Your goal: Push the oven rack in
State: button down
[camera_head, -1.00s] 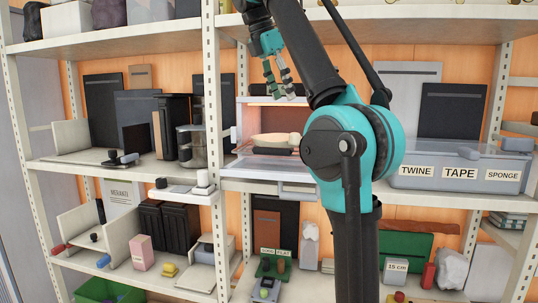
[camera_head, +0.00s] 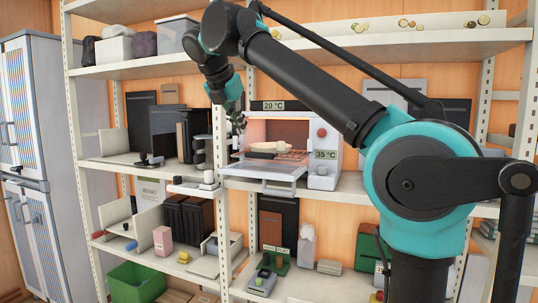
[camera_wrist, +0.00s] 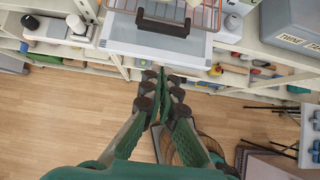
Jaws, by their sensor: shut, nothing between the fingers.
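The white oven (camera_head: 325,176) stands on the middle shelf, its front open and its interior lit orange. Its glass-panelled door (camera_head: 270,170) is folded down flat; it also shows in the wrist view (camera_wrist: 150,45). The wire rack (camera_head: 292,155) sits at the opening, and its front part shows past the door's inner edge in the wrist view (camera_wrist: 212,15). A pale, rounded item (camera_head: 265,147) rests on a dark holder on the rack. My gripper (camera_head: 238,124) is shut and empty, at the oven's front left; in the wrist view (camera_wrist: 160,88) its fingertips are apart from the door edge.
A shelf upright (camera_head: 218,130) stands just left of the oven. Small white items (camera_head: 208,180) sit on a ledge beside the door. A grey lidded box (camera_wrist: 290,25) is to the right. Open floor (camera_wrist: 60,120) lies below the gripper.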

jog(key=shift+w+r+x, duration=0.2)
jog(key=shift+w+x, duration=0.05)
jog(key=shift+x, duration=1.9)
jog(key=shift+w+r+x, duration=0.2)
jog(key=shift+w+x, duration=0.1)
jog(key=shift+x, duration=1.8)
jog(key=shift+w+r+x, duration=0.25)
jog(key=shift+x, duration=1.9)
jog(key=shift+d, duration=0.15)
jog(key=w+d, duration=0.2)
jog(key=w, duration=0.3)
jog(key=w+d, duration=0.2)
jog(key=w, duration=0.3)
jog(key=w+d, duration=0.1)
jog(key=w, duration=0.5)
jog(key=shift+d, duration=0.4)
jog(key=shift+s, duration=0.1)
